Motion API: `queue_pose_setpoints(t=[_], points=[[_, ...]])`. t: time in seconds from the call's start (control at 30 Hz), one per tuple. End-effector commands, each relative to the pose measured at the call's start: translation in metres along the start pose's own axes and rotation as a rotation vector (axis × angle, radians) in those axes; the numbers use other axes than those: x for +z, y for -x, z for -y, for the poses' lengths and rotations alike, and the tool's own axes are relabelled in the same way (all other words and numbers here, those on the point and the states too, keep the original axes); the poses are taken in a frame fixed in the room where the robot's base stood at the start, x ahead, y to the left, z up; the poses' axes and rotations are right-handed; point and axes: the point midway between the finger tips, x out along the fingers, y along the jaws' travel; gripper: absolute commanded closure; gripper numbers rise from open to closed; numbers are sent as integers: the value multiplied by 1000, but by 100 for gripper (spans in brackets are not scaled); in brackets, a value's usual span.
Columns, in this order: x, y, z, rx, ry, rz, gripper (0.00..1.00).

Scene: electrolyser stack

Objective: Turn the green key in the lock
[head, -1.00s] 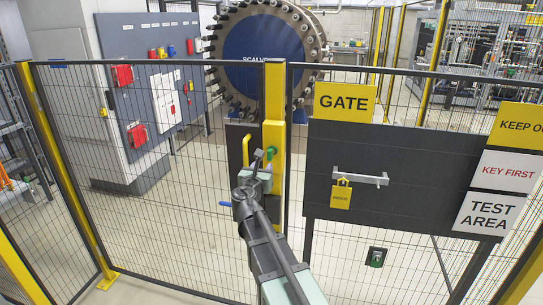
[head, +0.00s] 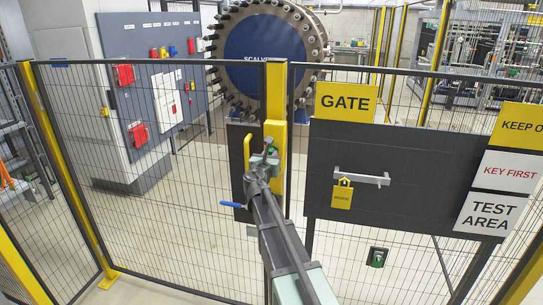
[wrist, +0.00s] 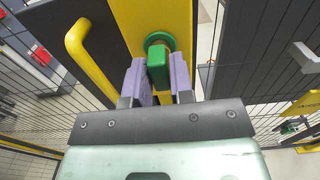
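The green key (wrist: 158,64) sticks out of a round green collar on the yellow lock box (wrist: 174,20) in the wrist view. In the head view the lock box (head: 275,135) is on the yellow gate post, and my gripper (head: 264,160) is in front of it, hiding most of the key. In the wrist view my gripper's two purple fingers (wrist: 158,80) stand on either side of the key's grip, very close to it. I cannot tell whether they press on it. The key's grip looks upright.
A yellow handle (wrist: 84,58) curves out just left of the lock. Mesh fence surrounds the post. A dark panel (head: 400,160) right of it carries a grey bar latch (head: 360,177) with a yellow padlock (head: 342,195). A small black box with a green part (head: 377,257) sits lower right.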

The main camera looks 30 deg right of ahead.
Motion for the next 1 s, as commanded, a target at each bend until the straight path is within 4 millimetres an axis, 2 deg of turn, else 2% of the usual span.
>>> queue_pose_setpoints(t=[0.03,0.13,0.43,0.67,0.9,1.0], points=[[0,0,0,0,0,0,86],[0,0,0,0,0,0,100],[0,0,0,0,4,0,100],[0,-1,0,0,288,0,100],[0,-1,0,0,307,0,100],[0,-1,0,0,416,0,100]])
